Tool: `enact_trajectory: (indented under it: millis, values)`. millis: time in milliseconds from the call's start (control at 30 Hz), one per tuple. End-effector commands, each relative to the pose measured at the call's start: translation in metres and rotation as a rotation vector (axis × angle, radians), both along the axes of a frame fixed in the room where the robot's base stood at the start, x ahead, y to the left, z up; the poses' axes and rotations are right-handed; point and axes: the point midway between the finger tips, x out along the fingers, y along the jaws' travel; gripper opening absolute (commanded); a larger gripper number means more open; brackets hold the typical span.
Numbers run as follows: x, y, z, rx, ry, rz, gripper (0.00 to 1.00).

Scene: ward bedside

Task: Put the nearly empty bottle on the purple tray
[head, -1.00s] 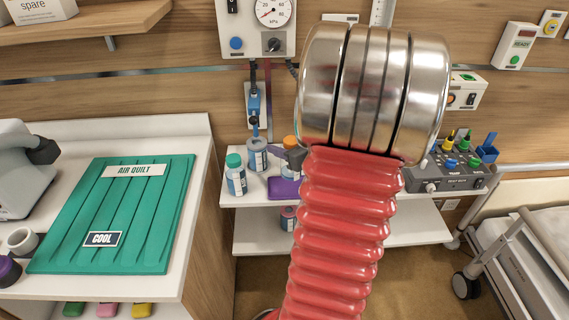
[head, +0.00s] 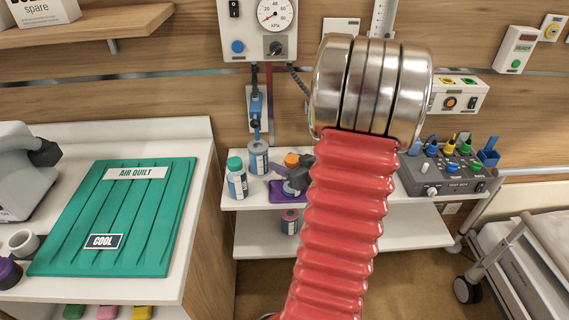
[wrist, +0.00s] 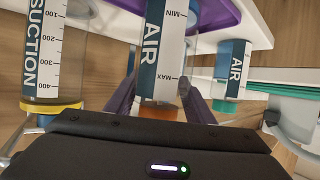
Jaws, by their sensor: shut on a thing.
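My gripper (wrist: 160,98) has its purple-grey fingers on both sides of a bottle with an orange cap and a blue-and-white AIR label (wrist: 153,50), and is shut on it. Its liquid level cannot be told. In the head view the orange cap (head: 291,159) shows above my dark jaws (head: 297,180), with most of the bottle hidden. The purple tray (head: 281,207) lies on the upper shelf below the jaws, partly covered. It also shows at the top of the wrist view (wrist: 218,14). Whether the bottle touches the tray cannot be told.
A teal-capped bottle (head: 236,180) and a blue-labelled bottle (head: 258,158) stand left of the jaws. A SUCTION container with a yellow rim (wrist: 50,104) is close on the wrist view's left. A grey socket box (head: 448,172) stands on the shelf's right.

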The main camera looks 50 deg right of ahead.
Motion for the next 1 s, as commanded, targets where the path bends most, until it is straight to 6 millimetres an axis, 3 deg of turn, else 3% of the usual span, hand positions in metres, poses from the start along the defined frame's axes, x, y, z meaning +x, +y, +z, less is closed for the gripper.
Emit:
enact_trajectory:
  millis: [300, 333, 567, 1000]
  values:
    - [-0.0002, -0.0001, -0.0014, 0.000, 0.000, 0.000, 0.24]
    - [-0.0003, 0.0000, -0.0016, 0.000, 0.000, 0.000, 0.50]
    - [-0.0002, 0.0000, -0.0013, 0.000, 0.000, 0.000, 0.66]
    - [-0.0062, 0.0005, 0.0031, -0.001, -0.001, -0.003, 0.67]
